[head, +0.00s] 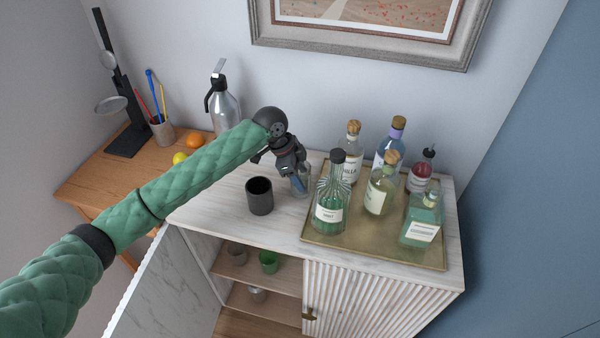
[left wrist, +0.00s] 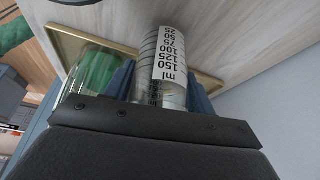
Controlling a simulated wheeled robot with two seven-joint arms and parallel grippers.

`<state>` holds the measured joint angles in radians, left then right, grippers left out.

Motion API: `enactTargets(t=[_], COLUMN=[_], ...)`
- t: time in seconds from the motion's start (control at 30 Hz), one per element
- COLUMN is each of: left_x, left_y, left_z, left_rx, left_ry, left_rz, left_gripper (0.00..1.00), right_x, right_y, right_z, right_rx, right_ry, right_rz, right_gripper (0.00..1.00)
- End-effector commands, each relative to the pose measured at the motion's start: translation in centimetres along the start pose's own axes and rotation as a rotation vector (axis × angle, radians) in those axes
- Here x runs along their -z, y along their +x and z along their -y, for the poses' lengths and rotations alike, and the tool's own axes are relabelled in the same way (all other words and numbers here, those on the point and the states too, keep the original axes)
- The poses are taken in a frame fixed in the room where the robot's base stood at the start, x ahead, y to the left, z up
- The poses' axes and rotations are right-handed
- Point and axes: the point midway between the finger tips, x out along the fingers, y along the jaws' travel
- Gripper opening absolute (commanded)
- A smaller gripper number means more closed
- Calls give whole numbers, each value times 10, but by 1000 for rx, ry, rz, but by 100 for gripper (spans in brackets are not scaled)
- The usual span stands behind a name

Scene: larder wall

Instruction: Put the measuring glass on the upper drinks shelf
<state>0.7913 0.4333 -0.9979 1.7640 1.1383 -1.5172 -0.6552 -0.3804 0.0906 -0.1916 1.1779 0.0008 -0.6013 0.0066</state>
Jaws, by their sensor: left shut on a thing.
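The measuring glass (head: 305,186) is a clear glass at the left edge of the bottle tray, on or just above the cabinet top; I cannot tell which. My left gripper (head: 298,184) is shut on it. In the left wrist view the measuring glass (left wrist: 163,70), with its printed ml scale, stands between the blue fingers (left wrist: 160,85). The upper drinks shelf (head: 288,279) is inside the open left side of the cabinet. It bears a grey cup (head: 238,255) and a green cup (head: 268,262). My right gripper is out of view.
A black cup (head: 259,196) stands just left of the measuring glass. A brass tray (head: 385,252) with several bottles is to the right. The cabinet door (head: 165,290) stands open at the left. Another cup (head: 258,294) is on the lower shelf. The upper shelf's right part looks clear.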

Motion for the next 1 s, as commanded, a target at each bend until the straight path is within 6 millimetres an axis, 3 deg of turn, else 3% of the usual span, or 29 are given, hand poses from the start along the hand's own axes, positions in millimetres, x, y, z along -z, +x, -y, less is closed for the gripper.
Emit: enactTargets(t=[0.47,0.5,0.6,1.0], left_x=[-3,-3,-3,-2], left_y=[7,8,8,2], left_z=[0,0,0,0], left_rx=[0,0,0,1], left_ry=[1,1,1,1], left_rz=[0,0,0,0], left_gripper=[28,59,77,77], right_x=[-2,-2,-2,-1], right_y=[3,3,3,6], right_z=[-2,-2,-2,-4], right_rx=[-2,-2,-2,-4], right_ry=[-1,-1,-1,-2], right_rz=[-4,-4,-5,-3], right_gripper=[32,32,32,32])
